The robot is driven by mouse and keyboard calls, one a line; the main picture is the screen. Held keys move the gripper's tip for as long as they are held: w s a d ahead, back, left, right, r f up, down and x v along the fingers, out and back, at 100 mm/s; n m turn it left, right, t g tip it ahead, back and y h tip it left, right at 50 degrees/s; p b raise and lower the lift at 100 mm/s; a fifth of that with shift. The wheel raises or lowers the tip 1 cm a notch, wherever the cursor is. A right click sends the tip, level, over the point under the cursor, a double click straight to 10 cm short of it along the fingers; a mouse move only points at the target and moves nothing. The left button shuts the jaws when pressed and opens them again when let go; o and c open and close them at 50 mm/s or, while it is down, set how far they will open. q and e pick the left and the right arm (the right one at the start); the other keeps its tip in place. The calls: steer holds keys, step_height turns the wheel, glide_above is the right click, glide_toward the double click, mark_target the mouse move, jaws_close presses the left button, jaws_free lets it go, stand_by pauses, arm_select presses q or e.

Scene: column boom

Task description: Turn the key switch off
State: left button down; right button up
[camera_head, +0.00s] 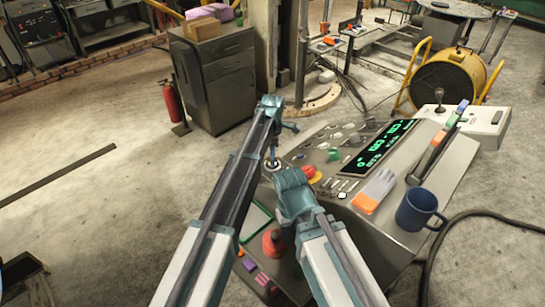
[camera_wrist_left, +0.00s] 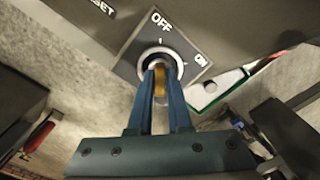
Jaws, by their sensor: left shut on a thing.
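The key switch (camera_wrist_left: 171,55) is a round silver lock on a dark square plate marked OFF and ON. In the left wrist view its brass-coloured key (camera_wrist_left: 160,80) stands between the two blue fingers of my left gripper (camera_wrist_left: 160,72). The fingers are shut on the key at the lock. The key lies roughly in line with the OFF mark, and the ON mark is off to its right. In the head view my left gripper (camera_head: 272,164) is at the left edge of the console. My right arm comes in from the bottom; its gripper's fingers do not show.
The sloped console (camera_head: 400,215) carries a green digital display (camera_head: 378,150), a red-and-yellow button (camera_head: 311,174) and a blue mug (camera_head: 418,210). A red knob (camera_head: 273,243) is near my arms. A grey cabinet (camera_head: 213,75) stands behind. Floor at the left is mostly clear.

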arm_select(q)
steer(key=c, duration=0.9)
jaws_free()
steer(key=shift+o, duration=0.2)
steer(key=shift+r, duration=0.15)
step_height(320, 180, up, 14)
steer(key=p, duration=1.4)
steer(key=shift+f, duration=0.25)
